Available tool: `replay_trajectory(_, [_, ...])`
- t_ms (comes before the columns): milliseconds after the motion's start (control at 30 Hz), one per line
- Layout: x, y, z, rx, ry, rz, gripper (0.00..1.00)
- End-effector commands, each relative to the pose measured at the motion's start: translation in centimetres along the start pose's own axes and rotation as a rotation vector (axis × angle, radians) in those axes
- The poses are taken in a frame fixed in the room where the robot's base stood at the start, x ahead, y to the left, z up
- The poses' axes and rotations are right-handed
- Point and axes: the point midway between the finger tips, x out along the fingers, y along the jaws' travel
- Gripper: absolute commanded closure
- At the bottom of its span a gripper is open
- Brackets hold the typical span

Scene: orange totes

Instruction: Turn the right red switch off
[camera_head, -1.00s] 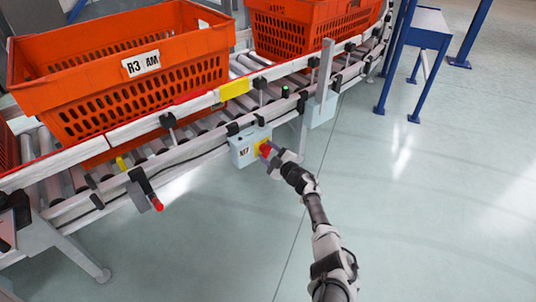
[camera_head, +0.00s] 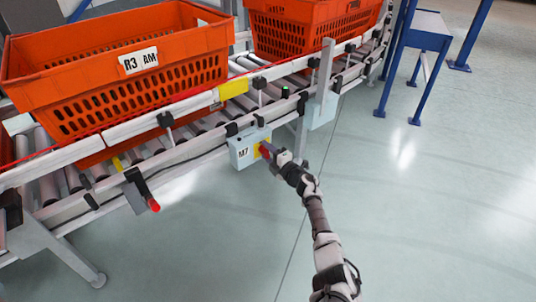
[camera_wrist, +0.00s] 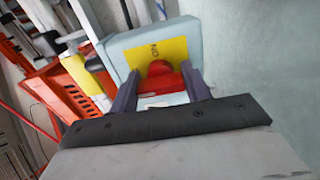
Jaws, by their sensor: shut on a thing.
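A red switch (camera_head: 264,150) sits on a yellow plate on the front of a pale blue-grey box (camera_head: 242,153) marked M7, fixed below the conveyor's side rail. In the wrist view the red switch (camera_wrist: 160,78) lies between the two fingers, in front of the yellow plate (camera_wrist: 150,52), which carries "ON" lettering. My gripper (camera_head: 272,153) is shut on the red switch, with a finger on either side of it. The gripper also shows in the wrist view (camera_wrist: 160,92). The fingers partly hide the switch in the head view.
A red-ended device (camera_head: 153,205) hangs from the rail further left. Orange totes (camera_head: 190,70) stand on the roller conveyor (camera_head: 190,130). A grey post (camera_head: 325,85) rises right of the box. Blue legs (camera_head: 415,90) stand at upper right. The floor at right is clear.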

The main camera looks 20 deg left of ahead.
Motion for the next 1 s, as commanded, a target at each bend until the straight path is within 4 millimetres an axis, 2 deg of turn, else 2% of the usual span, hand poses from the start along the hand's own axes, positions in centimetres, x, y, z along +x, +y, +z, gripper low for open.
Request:
replay_trajectory(567, [-0.01, 0.02, 0.02, -0.034, 0.0, 0.0, 0.76])
replay_trajectory(600, [-0.01, 0.02, 0.02, -0.034, 0.0, 0.0, 0.5])
replay_trajectory(733, [-0.01, 0.02, 0.01, -0.033, 0.0, 0.0, 0.33])
replay_trajectory(1000, [-0.02, 0.02, 0.0, -0.032, 0.0, 0.0, 0.31])
